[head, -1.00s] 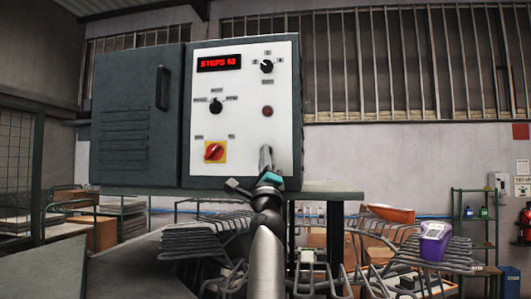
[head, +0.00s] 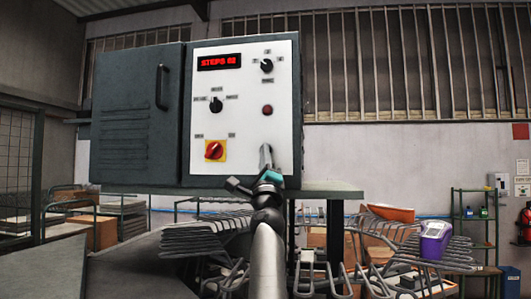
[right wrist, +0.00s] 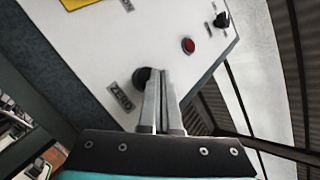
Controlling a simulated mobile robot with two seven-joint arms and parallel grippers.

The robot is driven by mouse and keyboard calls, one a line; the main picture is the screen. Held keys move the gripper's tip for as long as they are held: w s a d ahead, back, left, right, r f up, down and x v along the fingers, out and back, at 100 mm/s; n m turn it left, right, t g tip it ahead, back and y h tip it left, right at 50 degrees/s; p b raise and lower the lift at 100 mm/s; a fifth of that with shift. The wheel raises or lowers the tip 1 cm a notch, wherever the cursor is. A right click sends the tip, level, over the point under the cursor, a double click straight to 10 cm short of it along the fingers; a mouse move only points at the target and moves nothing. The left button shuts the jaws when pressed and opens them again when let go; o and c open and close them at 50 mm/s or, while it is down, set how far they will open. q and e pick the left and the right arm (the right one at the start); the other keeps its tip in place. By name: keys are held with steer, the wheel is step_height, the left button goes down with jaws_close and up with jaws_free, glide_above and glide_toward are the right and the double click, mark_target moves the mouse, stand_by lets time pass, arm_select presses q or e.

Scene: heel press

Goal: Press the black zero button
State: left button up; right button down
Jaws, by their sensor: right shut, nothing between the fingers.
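The black zero button (right wrist: 141,77) shows in the right wrist view beside a "ZERO" label (right wrist: 121,100) on the white panel (right wrist: 165,45). My right gripper (right wrist: 160,75) is shut and empty, with its fingertips at the button and covering part of it. I cannot tell whether they touch it. In the head view my right gripper (head: 265,151) reaches the lower right of the white panel (head: 243,120) and hides the button. The red display (head: 219,62) reads "STEPS 02". My left gripper is not in view.
The panel also carries a red knob on a yellow plate (head: 214,150), a black selector (head: 215,105), an upper black selector (head: 266,66) and a red button (head: 267,110). The grey cabinet door (head: 137,115) is at left. Wire racks and a purple device (head: 435,240) are at right.

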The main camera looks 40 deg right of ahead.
steer(key=shift+w+d+b, duration=0.35)
steer(key=shift+d+b, duration=0.1)
steer(key=shift+d, duration=0.05)
stand_by(0.8)
steer(key=shift+s+a+p, duration=0.55)
steer(key=shift+a, duration=0.1)
stand_by(0.4)
steer(key=s+a+p, duration=0.1)
steer(key=a, duration=0.1)
steer(key=s+a+p, duration=0.2)
stand_by(0.3)
